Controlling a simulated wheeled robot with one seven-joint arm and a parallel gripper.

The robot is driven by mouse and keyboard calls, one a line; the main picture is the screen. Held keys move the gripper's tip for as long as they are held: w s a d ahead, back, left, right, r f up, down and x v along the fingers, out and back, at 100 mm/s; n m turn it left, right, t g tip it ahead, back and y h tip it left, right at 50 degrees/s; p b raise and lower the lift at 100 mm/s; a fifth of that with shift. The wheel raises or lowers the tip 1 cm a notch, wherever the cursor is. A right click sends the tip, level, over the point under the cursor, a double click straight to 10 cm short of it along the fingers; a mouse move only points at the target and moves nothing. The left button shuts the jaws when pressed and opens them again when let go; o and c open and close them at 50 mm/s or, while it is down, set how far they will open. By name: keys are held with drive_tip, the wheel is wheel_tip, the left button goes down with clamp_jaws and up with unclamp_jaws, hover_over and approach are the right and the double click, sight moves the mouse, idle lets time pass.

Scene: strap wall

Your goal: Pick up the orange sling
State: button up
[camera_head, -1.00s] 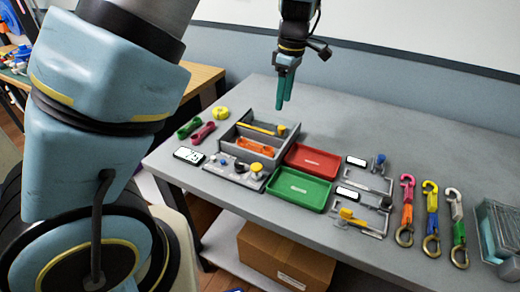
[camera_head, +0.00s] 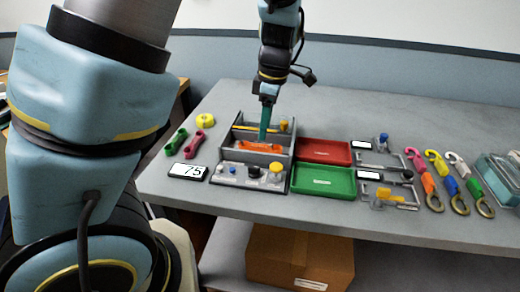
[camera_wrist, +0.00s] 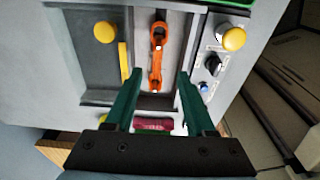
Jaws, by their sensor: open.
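The orange sling (camera_head: 259,147) lies in the front compartment of the grey tray (camera_head: 226,154) on the table. In the wrist view the orange sling (camera_wrist: 157,55) lies lengthwise, with a loop at each end. My gripper (camera_head: 266,138) is above that compartment. In the wrist view my gripper (camera_wrist: 156,85) is open, with green fingers on either side of the sling's near end and nothing between them. The head view does not show the gap between fingertips and sling clearly.
A red tray (camera_head: 323,151) and a green tray (camera_head: 322,181) stand right of the grey tray. A knobbed panel (camera_head: 246,176) is in front. Green (camera_head: 176,141) and pink (camera_head: 195,144) slings lie left. Several hooked straps (camera_head: 448,185) lie right. The back table is clear.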

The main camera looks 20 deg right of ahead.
sight(260, 146)
drive_tip(key=shift+w+a+f+p, duration=0.15)
drive_tip(key=shift+f, duration=0.95)
drive_tip(key=shift+w+a+f+p, duration=0.15)
drive_tip(key=shift+w+f, duration=0.05)
drive_tip(key=shift+f, duration=0.85)
drive_tip(key=shift+w+a+f+p, duration=0.15)
drive_tip(key=shift+f, duration=0.95)
clamp_jaws()
